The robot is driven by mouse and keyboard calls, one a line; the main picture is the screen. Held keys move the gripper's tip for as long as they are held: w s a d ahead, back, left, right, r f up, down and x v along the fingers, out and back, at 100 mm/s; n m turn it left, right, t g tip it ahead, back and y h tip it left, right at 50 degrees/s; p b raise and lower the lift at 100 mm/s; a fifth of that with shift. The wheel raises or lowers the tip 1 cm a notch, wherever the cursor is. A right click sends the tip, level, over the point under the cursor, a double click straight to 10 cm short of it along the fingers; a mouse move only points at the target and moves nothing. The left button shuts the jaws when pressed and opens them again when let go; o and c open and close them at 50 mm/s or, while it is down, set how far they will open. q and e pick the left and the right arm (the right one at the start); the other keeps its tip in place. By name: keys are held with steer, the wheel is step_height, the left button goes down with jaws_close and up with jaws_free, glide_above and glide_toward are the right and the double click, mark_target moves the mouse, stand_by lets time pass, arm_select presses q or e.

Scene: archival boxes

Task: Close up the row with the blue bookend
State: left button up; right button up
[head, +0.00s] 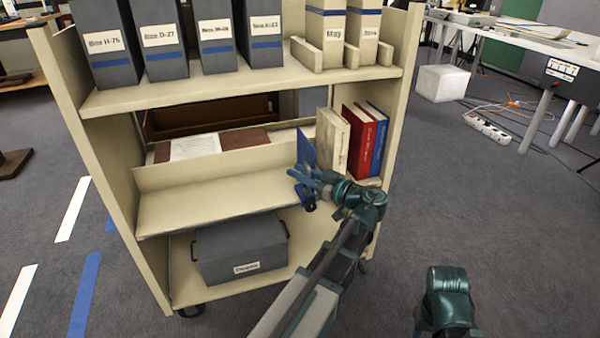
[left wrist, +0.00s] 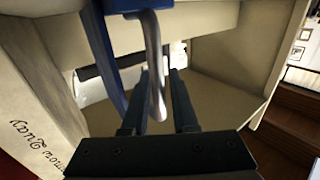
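The blue bookend (head: 306,147) stands upright on the middle shelf (head: 210,203), left of the book row. The row is a cream book (head: 332,150), a red book (head: 361,143) and a blue book (head: 379,138). A narrow gap seems to show between bookend and cream book. My left gripper (head: 298,182) is at the bookend's front. In the left wrist view its fingers (left wrist: 157,100) are apart, with a pale curved handle (left wrist: 155,60) between them; contact is not clear. Blue bookend parts (left wrist: 103,50) and the cream book (left wrist: 38,125) also show there. My right gripper is not visible.
Grey label boxes (head: 155,40) and cream files (head: 325,35) stand on the top shelf. A lidded grey box (head: 242,250) sits on the bottom shelf. The middle shelf left of the bookend is bare in front. The cart's right side panel (head: 400,90) bounds the row.

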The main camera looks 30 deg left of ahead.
arm_select(q)
jaws_close()
stand_by(1.4)
